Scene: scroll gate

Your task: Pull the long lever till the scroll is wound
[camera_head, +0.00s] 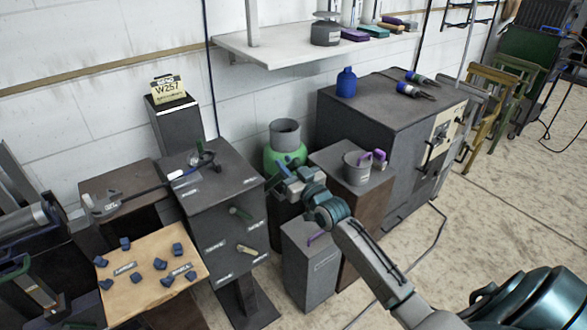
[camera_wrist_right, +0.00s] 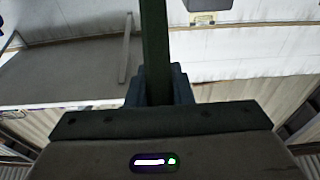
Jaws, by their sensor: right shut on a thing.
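My right gripper (camera_head: 281,172) reaches in from the lower right and is in front of a green container. In the right wrist view, its fingers (camera_wrist_right: 158,92) are shut on a long dark green lever bar (camera_wrist_right: 154,40), which runs up out of the picture. In the head view the held part of the lever is hidden or too small to make out. I cannot clearly pick out the scroll in either view. My left gripper is not in view.
A dark panel stand (camera_head: 218,193) with small handles is left of the gripper. A wooden board (camera_head: 140,245) with several blue pieces is further left. A green container (camera_head: 275,157) is behind the gripper; a grey box (camera_head: 310,268) stands below it. Open floor lies at right.

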